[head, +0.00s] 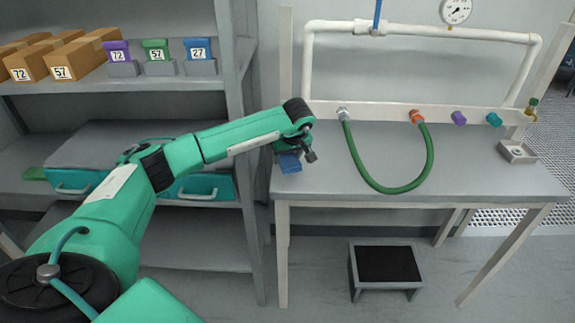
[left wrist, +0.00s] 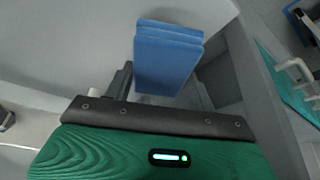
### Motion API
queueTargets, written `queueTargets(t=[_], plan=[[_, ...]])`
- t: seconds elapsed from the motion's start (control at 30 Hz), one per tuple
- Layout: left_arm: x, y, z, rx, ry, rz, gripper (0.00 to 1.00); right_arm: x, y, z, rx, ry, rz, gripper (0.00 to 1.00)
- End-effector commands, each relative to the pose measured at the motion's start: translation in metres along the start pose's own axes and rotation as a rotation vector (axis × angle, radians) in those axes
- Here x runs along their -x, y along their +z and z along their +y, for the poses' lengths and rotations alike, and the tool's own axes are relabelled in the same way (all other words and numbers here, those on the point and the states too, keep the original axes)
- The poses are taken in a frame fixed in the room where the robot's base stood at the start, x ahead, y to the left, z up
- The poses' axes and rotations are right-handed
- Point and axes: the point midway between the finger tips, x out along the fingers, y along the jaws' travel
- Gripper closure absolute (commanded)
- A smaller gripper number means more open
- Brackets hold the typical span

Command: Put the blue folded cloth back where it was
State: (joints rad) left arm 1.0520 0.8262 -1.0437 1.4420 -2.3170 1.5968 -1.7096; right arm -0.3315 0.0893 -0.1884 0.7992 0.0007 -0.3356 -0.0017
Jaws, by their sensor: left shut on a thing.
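The blue folded cloth (head: 290,163) is at the left end of the grey table (head: 480,165), at the tip of my left arm. It also shows in the left wrist view (left wrist: 166,62), as a folded stack of layers between the fingers. My left gripper (head: 292,150) is shut on the cloth; the wrist hides much of its fingers in the head view. I cannot tell whether the cloth touches the table top. My right gripper is not in view.
A green hose (head: 390,190) loops on the table between two fittings under a white pipe frame (head: 307,60). A small metal tray (head: 517,152) stands at the right. Grey shelves (head: 235,90) with boxes and teal drawers (head: 205,186) stand left. A black-topped step stool (head: 387,265) is below.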

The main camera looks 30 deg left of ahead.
Motion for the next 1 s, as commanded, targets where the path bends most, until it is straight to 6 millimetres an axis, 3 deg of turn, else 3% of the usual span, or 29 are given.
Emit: queueTargets(t=[0.3,0.7,0.73,0.8,1.0], plan=[[-0.036,0.016,0.0,-0.001,-0.001,-0.002,0.63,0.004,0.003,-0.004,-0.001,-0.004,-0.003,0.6],[-0.043,0.018,0.0,0.0,-0.001,0.0,0.63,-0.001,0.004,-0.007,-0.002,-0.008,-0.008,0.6],[-0.042,0.018,0.0,0.0,0.0,0.0,0.39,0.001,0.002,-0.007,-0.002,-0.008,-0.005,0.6],[-0.042,0.018,0.0,0.0,-0.001,0.0,0.25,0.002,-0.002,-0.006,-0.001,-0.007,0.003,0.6],[-0.042,0.018,0.0,0.0,-0.001,0.0,0.23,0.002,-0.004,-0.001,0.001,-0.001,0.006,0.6]])
